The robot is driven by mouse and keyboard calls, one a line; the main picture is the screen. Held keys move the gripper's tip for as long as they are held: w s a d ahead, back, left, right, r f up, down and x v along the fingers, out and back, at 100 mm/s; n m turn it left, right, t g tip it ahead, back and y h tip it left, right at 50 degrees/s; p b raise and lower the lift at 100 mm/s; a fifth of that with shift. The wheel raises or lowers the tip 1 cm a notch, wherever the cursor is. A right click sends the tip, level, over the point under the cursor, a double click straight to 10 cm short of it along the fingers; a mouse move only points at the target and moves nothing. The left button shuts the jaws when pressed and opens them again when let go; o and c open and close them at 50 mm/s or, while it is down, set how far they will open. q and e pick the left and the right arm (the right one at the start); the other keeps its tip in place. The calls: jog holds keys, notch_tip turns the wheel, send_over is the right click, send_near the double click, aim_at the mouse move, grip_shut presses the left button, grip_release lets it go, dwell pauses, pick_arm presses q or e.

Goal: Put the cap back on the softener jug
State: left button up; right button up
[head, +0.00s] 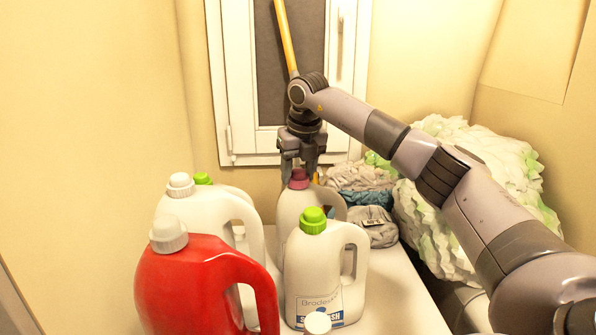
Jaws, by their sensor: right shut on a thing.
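A dark pink cap (299,178) is at the neck of a white jug (289,203) with a side handle. This jug stands at the back of the white surface, partly hidden by a green-capped jug. My right gripper (300,168) points straight down from above and is shut on the pink cap. I cannot tell whether the cap is seated on the neck or just above it. No label on this jug is visible. My left gripper is not in view.
A white jug with a green cap (313,220) stands in front, a red jug (205,285) and a white jug (235,205) at left. A small white cap (317,322) shows at the bottom. Crumpled cloths (372,205) lie behind right. The white surface (395,300) is clear at right.

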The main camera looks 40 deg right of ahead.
jog(key=m, duration=0.3)
jog(key=shift+a+f+m+g+h, duration=0.1)
jog(key=shift+a+m+g+h, duration=0.05)
jog(key=shift+m+g+h, duration=0.25)
jog(key=m, duration=0.3)
jog(key=o, duration=1.5)
jog(key=shift+o, duration=0.2)
jog(key=shift+h, duration=0.3)
jog(key=shift+r, duration=3.55)
jog(key=shift+f, duration=0.1)
